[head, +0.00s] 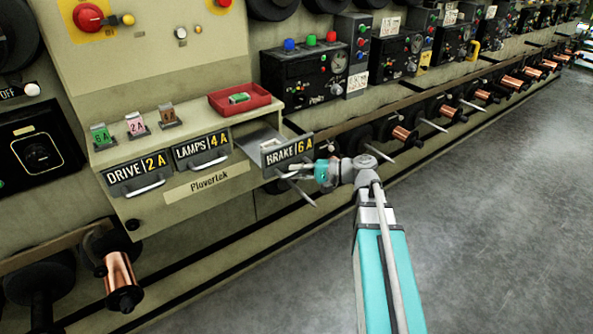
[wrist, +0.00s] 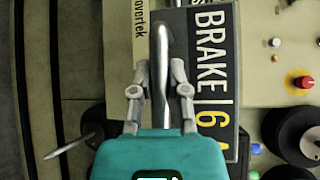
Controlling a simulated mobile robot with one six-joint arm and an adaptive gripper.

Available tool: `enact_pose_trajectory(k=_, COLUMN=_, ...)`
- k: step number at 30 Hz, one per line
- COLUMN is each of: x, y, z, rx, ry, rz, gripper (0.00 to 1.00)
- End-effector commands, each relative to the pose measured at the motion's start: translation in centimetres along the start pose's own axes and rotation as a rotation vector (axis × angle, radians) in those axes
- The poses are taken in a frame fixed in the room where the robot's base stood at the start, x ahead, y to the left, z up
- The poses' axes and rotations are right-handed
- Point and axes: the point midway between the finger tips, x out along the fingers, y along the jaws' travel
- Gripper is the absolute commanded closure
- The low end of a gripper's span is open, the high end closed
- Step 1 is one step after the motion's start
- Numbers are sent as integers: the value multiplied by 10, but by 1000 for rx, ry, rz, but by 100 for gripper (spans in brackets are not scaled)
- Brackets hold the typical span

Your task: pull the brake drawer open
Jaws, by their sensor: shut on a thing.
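The brake drawer (head: 289,148), with a dark BRAKE 6 A label, stands out from the cream cabinet front, open, with its pale interior showing. A small light piece shows inside it. Its label also fills the right of the wrist view (wrist: 212,75). My gripper (head: 300,176) is at the front of this drawer. In the wrist view its two fingers (wrist: 160,82) are on either side of the metal bar handle (wrist: 161,40) and shut on it. In the head view the handle is partly hidden by my gripper.
The DRIVE 2 A drawer (head: 138,171) and LAMPS 4 A drawer (head: 202,148) are shut at left. Several fuses stand on the ledge beside a red tray (head: 240,101) holding a green piece. Copper spools (head: 122,280) and thin spindles jut out low along the aisle. Grey floor (head: 500,200) is clear at right.

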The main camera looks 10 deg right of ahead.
Motion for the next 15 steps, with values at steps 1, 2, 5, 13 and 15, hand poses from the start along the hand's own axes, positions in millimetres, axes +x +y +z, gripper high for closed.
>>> enact_pose_trajectory(k=1, x=1, y=0, z=-1, rx=0, ry=0, rz=1, gripper=100)
enact_pose_trajectory(k=2, x=1, y=0, z=-1, rx=0, ry=-1, rz=1, gripper=100)
enact_pose_trajectory(k=5, x=2, y=0, z=-1, rx=0, ry=-1, rz=1, gripper=68)
enact_pose_trajectory(k=13, x=3, y=0, z=-1, rx=0, ry=-2, rz=1, gripper=43)
enact_pose_trajectory(k=15, x=3, y=0, z=-1, rx=0, ry=-2, rz=1, gripper=43)
